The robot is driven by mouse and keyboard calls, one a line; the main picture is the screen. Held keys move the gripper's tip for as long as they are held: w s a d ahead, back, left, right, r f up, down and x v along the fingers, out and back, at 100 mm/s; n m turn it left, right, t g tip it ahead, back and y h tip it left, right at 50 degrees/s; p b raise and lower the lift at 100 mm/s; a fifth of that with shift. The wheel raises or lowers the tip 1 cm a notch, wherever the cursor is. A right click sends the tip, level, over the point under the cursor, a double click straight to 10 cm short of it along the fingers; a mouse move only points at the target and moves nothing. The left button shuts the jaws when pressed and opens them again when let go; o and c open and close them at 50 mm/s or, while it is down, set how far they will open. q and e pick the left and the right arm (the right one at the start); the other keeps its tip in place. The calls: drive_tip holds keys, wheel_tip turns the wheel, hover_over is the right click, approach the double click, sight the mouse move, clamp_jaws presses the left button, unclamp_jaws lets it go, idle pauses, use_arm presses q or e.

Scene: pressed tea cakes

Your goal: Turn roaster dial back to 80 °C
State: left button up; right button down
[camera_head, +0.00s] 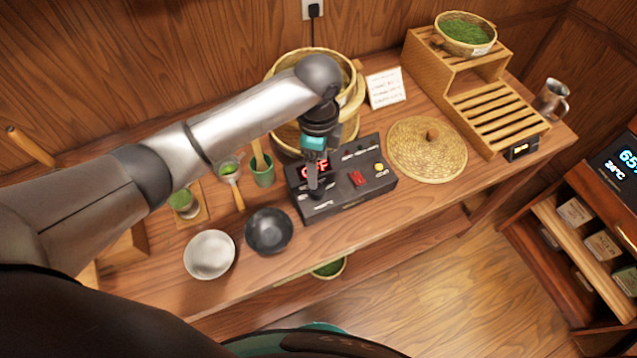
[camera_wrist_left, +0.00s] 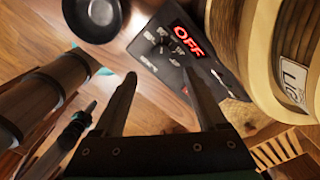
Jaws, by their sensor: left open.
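The roaster's black control box (camera_head: 376,185) sits on the wooden counter, with a red display reading OFF (camera_wrist_left: 188,42). Its dial, ringed by small white marks, shows in the left wrist view (camera_wrist_left: 164,49); I cannot read its setting. My left gripper (camera_head: 314,188) points down over the dial end of the box and hides the dial in the head view. In the left wrist view its two fingers (camera_wrist_left: 160,80) are apart, with the dial beyond the gap between them. I cannot tell whether they touch it. My right gripper is not clearly seen.
A red switch (camera_head: 357,179) and yellow button (camera_head: 379,167) share the box. A dark bowl (camera_head: 269,231) and a pale bowl (camera_head: 209,255) stand to its left. A woven lid (camera_head: 427,150) lies right, and bamboo steamers (camera_head: 350,128) stand behind.

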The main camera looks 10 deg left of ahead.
sight(318, 190)
use_arm(q)
wheel_tip(318, 190, down, 8)
drive_tip(key=shift+r+b, duration=0.1)
drive_tip(key=shift+b, duration=0.4)
drive_tip(key=shift+f, duration=0.55)
use_arm(e)
drive_tip(key=shift+w+a+f, duration=0.1)
drive_tip(key=shift+w+f, duration=0.15)
drive_tip(key=shift+w, duration=0.35)
drive_tip(key=shift+w+f, duration=0.25)
drive_tip(key=shift+w, duration=0.3)
drive_tip(key=shift+s, duration=0.1)
use_arm(q)
drive_tip(key=shift+c, duration=0.3)
drive_tip(key=shift+c, duration=0.8)
clamp_jaws()
use_arm(e)
drive_tip(key=shift+s, duration=0.15)
